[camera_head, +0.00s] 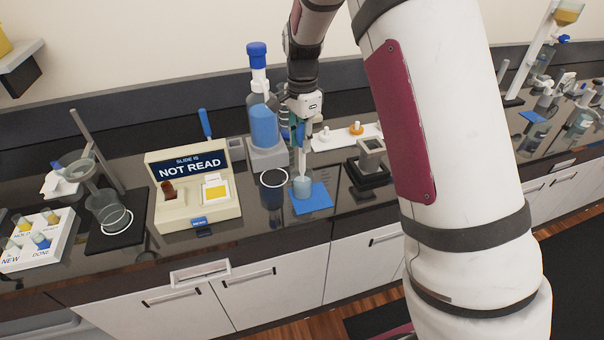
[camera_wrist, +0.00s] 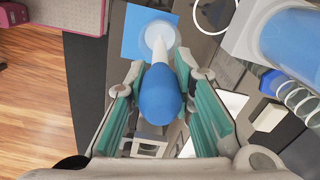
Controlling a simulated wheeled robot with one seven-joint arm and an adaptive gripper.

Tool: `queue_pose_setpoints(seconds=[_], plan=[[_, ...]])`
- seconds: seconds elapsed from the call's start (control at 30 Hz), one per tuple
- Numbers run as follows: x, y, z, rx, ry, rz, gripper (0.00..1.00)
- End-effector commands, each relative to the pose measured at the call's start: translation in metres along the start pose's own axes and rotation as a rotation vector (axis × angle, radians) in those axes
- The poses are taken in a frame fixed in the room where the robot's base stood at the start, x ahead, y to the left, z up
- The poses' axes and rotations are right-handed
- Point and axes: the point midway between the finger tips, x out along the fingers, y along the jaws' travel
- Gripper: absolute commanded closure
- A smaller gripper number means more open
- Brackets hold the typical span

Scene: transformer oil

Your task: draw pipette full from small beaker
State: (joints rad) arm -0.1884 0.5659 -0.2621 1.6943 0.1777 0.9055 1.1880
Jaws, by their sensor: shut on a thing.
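My gripper (camera_head: 300,112) is shut on the blue bulb of the pipette. In the wrist view, its green-lined fingers (camera_wrist: 160,84) are on either side of the bulb (camera_wrist: 161,98). The pipette's pale stem (camera_head: 302,157) points down to the small beaker (camera_head: 302,187), and it also shows in the wrist view (camera_wrist: 159,48). The beaker stands on a blue mat (camera_head: 318,203) and looks pale blue-grey. The stem's lower end meets the beaker's opening in both views. I cannot tell how deep the tip is or whether liquid is inside the pipette.
A dark cup with a white rim (camera_head: 273,185) stands left of the mat. Behind is a large blue bottle apparatus (camera_head: 264,125). A cream box marked "NOT READ" (camera_head: 192,206) is further left. A dark block stand (camera_head: 369,172) is on the right. The counter's front edge is close.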

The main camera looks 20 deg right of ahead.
Motion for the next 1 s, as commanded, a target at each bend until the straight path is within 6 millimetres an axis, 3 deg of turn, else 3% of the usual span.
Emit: queue_pose_setpoints(seconds=[0.5,1.0], plan=[[0.026,0.0,0.0,0.0,0.0,0.001,1.0],[0.028,0.0,0.0,0.0,0.0,0.0,1.0]])
